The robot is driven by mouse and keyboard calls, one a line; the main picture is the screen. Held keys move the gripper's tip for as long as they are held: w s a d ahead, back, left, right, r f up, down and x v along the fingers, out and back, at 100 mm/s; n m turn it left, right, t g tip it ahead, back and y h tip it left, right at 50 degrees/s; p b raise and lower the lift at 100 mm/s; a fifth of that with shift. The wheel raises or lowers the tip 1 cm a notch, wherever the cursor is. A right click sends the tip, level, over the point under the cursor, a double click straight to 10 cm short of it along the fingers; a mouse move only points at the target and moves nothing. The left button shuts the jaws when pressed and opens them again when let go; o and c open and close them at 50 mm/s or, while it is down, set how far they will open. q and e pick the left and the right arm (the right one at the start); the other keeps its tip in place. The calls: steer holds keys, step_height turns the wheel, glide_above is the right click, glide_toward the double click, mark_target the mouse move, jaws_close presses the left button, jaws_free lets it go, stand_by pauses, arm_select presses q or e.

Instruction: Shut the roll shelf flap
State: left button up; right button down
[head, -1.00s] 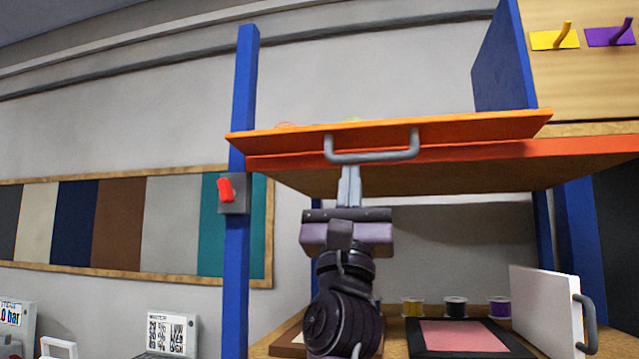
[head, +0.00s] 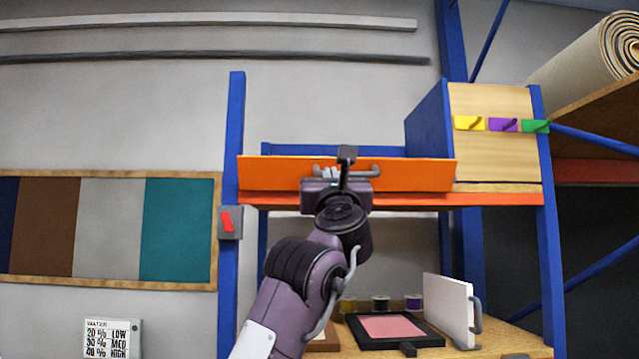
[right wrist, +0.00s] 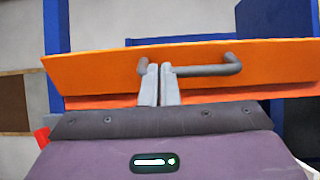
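The orange roll shelf flap (head: 270,172) runs along the front of the upper shelf and stands steeply, leaning a little. It fills the upper middle of the right wrist view (right wrist: 100,72). Its grey bar handle (head: 362,175) is on its front face and also shows in the right wrist view (right wrist: 212,70). My right gripper (head: 328,172) is in front of the handle. In the right wrist view its fingertips (right wrist: 160,70) are side by side with only a thin gap, overlapping the handle's left part; contact is unclear. Nothing shows between them. My left gripper is not in view.
Blue posts (head: 232,130) flank the shelf, with a red switch (head: 227,220) on the left one. A lower shelf holds a white panel with a handle (head: 448,308), a black-framed pink pad (head: 390,327) and thread spools (head: 381,302). Coloured hooks (head: 503,125) are at upper right.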

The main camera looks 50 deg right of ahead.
mark_target(333, 160)
steer(key=shift+w+d+r, duration=0.2)
steer(key=shift+d+r, duration=0.35)
steer(key=shift+r, duration=0.3)
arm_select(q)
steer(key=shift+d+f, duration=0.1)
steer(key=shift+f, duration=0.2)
arm_select(e)
steer(key=shift+w+d+r, duration=0.15)
steer(key=shift+d+r, duration=0.1)
steer(key=shift+r, duration=0.3)
steer(key=shift+w+d+r, duration=0.15)
steer(key=shift+d+r, duration=0.1)
steer(key=shift+r, duration=0.25)
arm_select(q)
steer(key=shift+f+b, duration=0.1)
steer(key=shift+b, duration=0.3)
arm_select(e)
steer(key=shift+f, duration=0.1)
